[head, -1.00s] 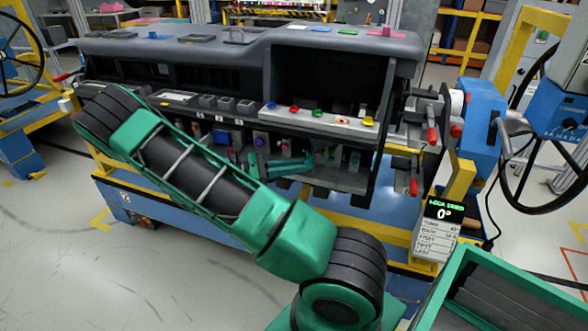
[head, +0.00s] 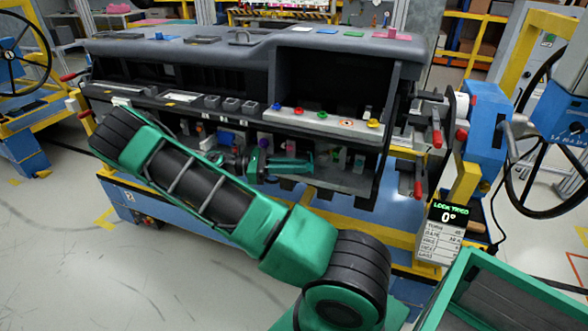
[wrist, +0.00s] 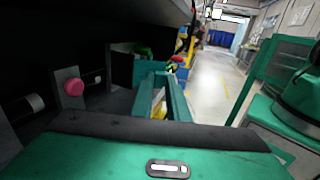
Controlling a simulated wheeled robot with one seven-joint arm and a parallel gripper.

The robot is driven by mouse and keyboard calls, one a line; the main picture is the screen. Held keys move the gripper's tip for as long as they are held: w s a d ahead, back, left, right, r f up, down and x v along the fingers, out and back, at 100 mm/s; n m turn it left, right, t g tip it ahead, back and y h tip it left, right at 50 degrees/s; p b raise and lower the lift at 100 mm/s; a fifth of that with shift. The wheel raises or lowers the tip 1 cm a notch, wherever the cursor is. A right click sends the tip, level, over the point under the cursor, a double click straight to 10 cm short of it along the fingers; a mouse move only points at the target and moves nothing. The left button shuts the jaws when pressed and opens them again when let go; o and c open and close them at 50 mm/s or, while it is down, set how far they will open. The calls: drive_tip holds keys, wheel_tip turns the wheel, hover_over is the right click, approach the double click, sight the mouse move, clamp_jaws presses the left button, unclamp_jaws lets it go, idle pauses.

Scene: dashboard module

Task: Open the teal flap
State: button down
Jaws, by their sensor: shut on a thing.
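My gripper (head: 308,165) is inside the lower opening of the black dashboard module (head: 180,52), its teal-green fingers pointing right. In the wrist view the fingers (wrist: 162,92) stand close together ahead of the green gripper body. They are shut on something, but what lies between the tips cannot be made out. I cannot pick out the teal flap for certain. A small green part (head: 358,161) on a pale panel shows just right of the fingertips in the head view. The arm hides the left part of the lower opening.
A shelf (head: 320,121) with coloured buttons lies just above my gripper. A pink knob (wrist: 73,87) is left of the fingers in the wrist view. Red-handled levers (head: 437,138) and a blue stand (head: 484,125) are at the right. A green-rimmed bin (head: 455,285) is at the lower right.

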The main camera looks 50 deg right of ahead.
drive_tip(key=shift+w+d+r+m+g+y, duration=0.1)
drive_tip(key=shift+w+d+m+g+y, duration=0.05)
drive_tip(key=shift+w+m+g+y, duration=0.3)
idle(0.8)
drive_tip(key=shift+s, duration=0.1)
drive_tip(key=c, duration=1.7)
unclamp_jaws()
drive_tip(key=shift+v, duration=5.6)
